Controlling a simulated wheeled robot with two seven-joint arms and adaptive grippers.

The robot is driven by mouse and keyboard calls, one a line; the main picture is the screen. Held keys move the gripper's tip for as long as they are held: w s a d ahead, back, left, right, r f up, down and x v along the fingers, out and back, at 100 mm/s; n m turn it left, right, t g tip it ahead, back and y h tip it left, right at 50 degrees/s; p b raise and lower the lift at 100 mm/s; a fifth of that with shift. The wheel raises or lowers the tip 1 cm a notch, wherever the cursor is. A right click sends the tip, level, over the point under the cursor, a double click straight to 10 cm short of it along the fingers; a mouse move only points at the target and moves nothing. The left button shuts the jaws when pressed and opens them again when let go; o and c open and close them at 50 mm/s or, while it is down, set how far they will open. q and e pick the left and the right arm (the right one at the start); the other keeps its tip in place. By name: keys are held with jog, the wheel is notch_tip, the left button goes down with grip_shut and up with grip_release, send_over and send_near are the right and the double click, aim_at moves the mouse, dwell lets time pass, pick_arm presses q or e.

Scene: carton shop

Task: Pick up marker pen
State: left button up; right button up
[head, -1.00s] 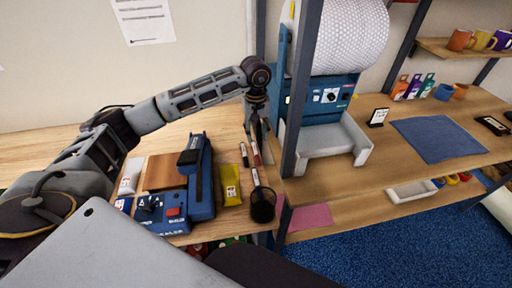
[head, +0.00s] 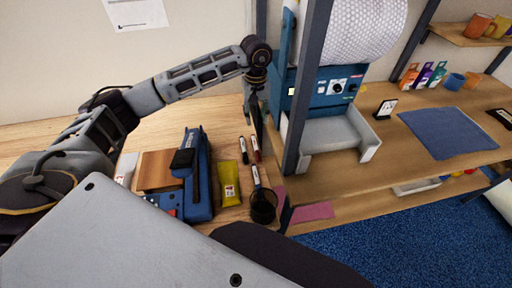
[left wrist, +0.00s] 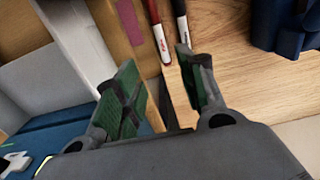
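A dark marker pen (head: 243,150) and a red one (head: 255,150) lie side by side on the wooden table; a further pen (head: 256,176) stands tilted in a black mesh cup (head: 263,206). My left gripper (head: 257,124) points down just behind the two lying pens. My right gripper is not in view.
A blue sealer (head: 198,180) and a yellow packet (head: 229,184) are left of the pens. A dark shelf post (head: 303,105) and a blue machine with a grey tray (head: 333,138) stand close on the right. A blue mat (head: 448,133) lies farther right.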

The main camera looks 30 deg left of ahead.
pick_arm(q)
jog(key=p, duration=0.1)
send_over(255, 143)
jog(key=shift+w+d+f, duration=0.1)
jog(key=shift+f, duration=2.1)
jog(key=shift+w+d+f, duration=0.1)
jog(key=shift+f, duration=2.05)
jog(key=shift+f+p, duration=0.15)
jog(key=shift+p, duration=0.15)
jog(key=shift+s+a+f+p, duration=0.15)
jog(key=shift+f+p, duration=0.2)
jog(key=shift+f, duration=0.25)
jog(key=shift+s+f+p, duration=0.1)
jog(key=shift+f+p, duration=0.2)
jog(key=shift+f, duration=1.55)
jog(key=c, duration=0.9)
